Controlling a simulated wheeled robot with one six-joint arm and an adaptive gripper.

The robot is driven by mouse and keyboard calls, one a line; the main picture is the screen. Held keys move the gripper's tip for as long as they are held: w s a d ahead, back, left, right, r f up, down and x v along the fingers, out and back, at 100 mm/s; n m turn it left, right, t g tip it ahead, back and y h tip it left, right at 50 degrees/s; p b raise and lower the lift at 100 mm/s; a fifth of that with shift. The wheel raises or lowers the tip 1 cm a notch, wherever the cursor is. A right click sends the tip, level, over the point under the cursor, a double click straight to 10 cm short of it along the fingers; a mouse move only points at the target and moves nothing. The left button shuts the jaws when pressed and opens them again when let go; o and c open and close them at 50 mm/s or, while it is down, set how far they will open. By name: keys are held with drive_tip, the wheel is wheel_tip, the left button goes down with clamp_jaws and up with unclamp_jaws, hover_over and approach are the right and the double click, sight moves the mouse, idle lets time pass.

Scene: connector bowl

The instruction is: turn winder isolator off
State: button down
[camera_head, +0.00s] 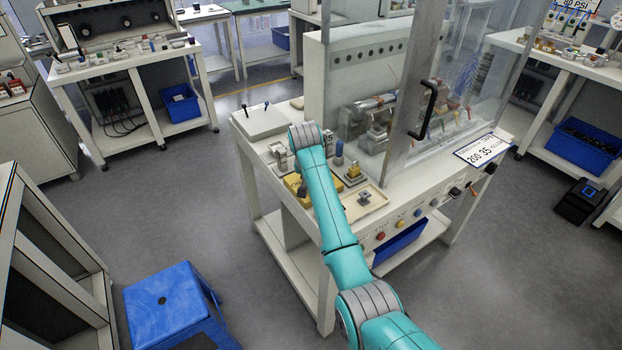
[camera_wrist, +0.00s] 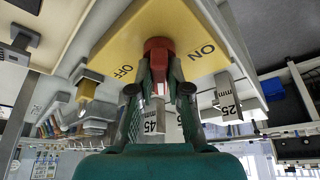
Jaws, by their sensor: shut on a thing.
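The isolator is a yellow plate (camera_wrist: 112,42) marked ON at the right and OFF at the left in the wrist view. A red knob (camera_wrist: 157,44) stands out from it between the two words. My gripper (camera_wrist: 160,70) is shut on the red knob, with one finger on each side. The fingers hide part of the knob, and I cannot tell which word it points to. In the head view a bit of the yellow plate (camera_head: 292,184) shows on the bench's left part, beside my arm. The knob is hidden there.
Metal blocks marked 25 mm (camera_wrist: 228,100) and 45 mm (camera_wrist: 153,118) stand close to my fingers. A cream tray (camera_head: 375,203) lies right of my arm on the bench. A clear guard with a black handle (camera_head: 425,108) stands behind. A blue stool (camera_head: 165,300) is at lower left.

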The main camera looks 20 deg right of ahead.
drive_tip(key=m+h, duration=0.1)
drive_tip(key=m, duration=0.1)
drive_tip(key=m+g, duration=0.1)
drive_tip(key=m, duration=0.2)
drive_tip(key=shift+w+a+m+h, duration=0.1)
drive_tip(key=shift+a+m+h, duration=0.05)
drive_tip(key=shift+m+h, duration=0.2)
drive_tip(key=shift+m+g+h, duration=0.35)
drive_tip(key=shift+m+g, duration=0.55)
drive_tip(key=shift+m, duration=1.15)
drive_tip(key=c, duration=1.1)
unclamp_jaws()
drive_tip(key=v, duration=1.2)
